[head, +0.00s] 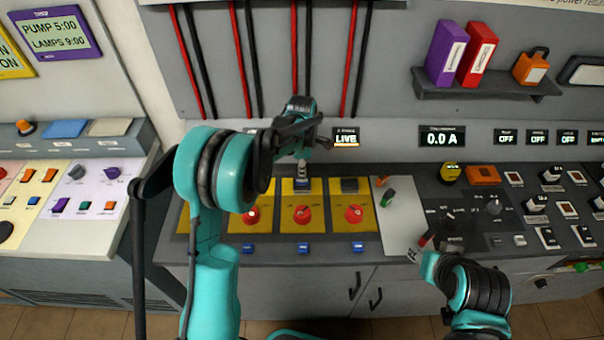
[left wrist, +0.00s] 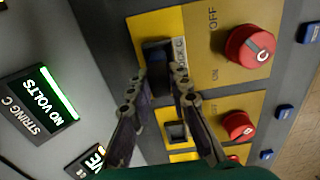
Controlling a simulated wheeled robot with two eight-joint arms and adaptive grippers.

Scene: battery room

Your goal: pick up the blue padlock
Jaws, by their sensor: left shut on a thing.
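My left gripper (head: 302,168) reaches down over the middle yellow switch panel (head: 300,219) from above. In the left wrist view, its two fingers (left wrist: 160,78) are shut on a dark blue block, which I take to be the blue padlock (left wrist: 158,55). The padlock is at the yellow panel, beside a red OFF/ON knob (left wrist: 250,48). A small bluish part of it shows below the fingers in the head view (head: 302,183). I cannot tell whether it touches the panel. My right gripper (head: 428,248) is low over the console; its fingers are unclear.
Red knobs (head: 251,215) sit close by on the yellow panels. A white plate (head: 398,228) lies to their right. A shelf (head: 485,90) holds a purple binder (head: 445,52), a red binder (head: 478,52) and an orange item (head: 531,67). Red and black cables hang behind my left gripper.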

